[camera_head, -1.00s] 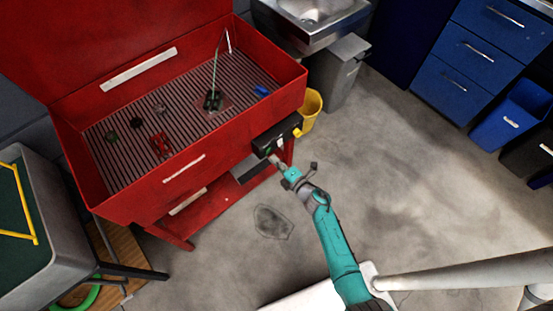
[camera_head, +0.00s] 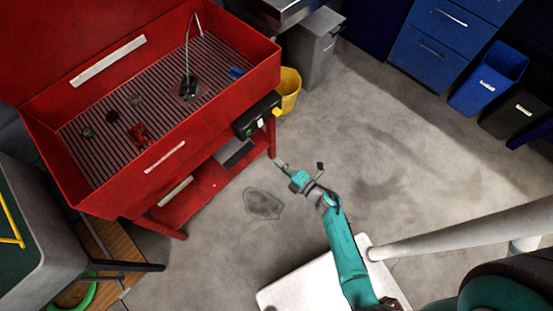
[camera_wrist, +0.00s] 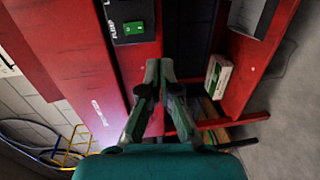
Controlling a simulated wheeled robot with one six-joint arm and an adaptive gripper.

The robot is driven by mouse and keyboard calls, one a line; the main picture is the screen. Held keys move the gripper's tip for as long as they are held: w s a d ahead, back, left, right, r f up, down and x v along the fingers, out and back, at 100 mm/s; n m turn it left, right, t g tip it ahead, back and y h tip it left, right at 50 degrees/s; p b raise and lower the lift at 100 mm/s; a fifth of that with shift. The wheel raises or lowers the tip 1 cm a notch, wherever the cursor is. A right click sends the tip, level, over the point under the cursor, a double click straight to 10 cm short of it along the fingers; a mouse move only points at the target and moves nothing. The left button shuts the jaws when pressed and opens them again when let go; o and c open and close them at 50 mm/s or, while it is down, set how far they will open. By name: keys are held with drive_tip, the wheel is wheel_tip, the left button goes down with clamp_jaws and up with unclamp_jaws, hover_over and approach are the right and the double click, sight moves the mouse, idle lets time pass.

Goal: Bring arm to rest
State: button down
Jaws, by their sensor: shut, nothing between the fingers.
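My gripper (camera_head: 281,164) is at the end of my teal arm, in front of the red parts washer (camera_head: 190,125) and clear of it. In the wrist view my gripper (camera_wrist: 158,90) has its fingertips together with nothing between them. In the wrist view that box (camera_wrist: 131,20) shows a green switch. My arm is stretched out over the floor.
A yellow bucket (camera_head: 288,90) and a grey bin (camera_head: 314,48) stand right of the washer. Blue drawers (camera_head: 436,45) and a blue bin (camera_head: 488,80) are at the upper right. A grey-sided table (camera_head: 40,235) is at the left. The middle floor is open.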

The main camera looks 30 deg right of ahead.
idle(0.6)
drive_tip(key=s+a+r+m+t+h, duration=0.1)
drive_tip(key=s+a+r+m+h, duration=0.1)
drive_tip(key=s+r+m, duration=0.6)
drive_tip(key=s+a+r+m+h, duration=0.1)
drive_tip(key=s+r+m+h, duration=0.2)
drive_tip(key=s, duration=0.9)
drive_tip(key=s+r+m+g, duration=0.1)
drive_tip(key=s+r+m, duration=0.4)
drive_tip(key=r, duration=0.4)
drive_tip(key=s+r+m+g, duration=0.1)
drive_tip(key=s+r+m, duration=0.4)
drive_tip(key=s+r, duration=0.3)
drive_tip(key=shift+d+r+m, duration=0.3)
drive_tip(key=shift+d+r, duration=0.1)
drive_tip(key=shift+r, duration=0.5)
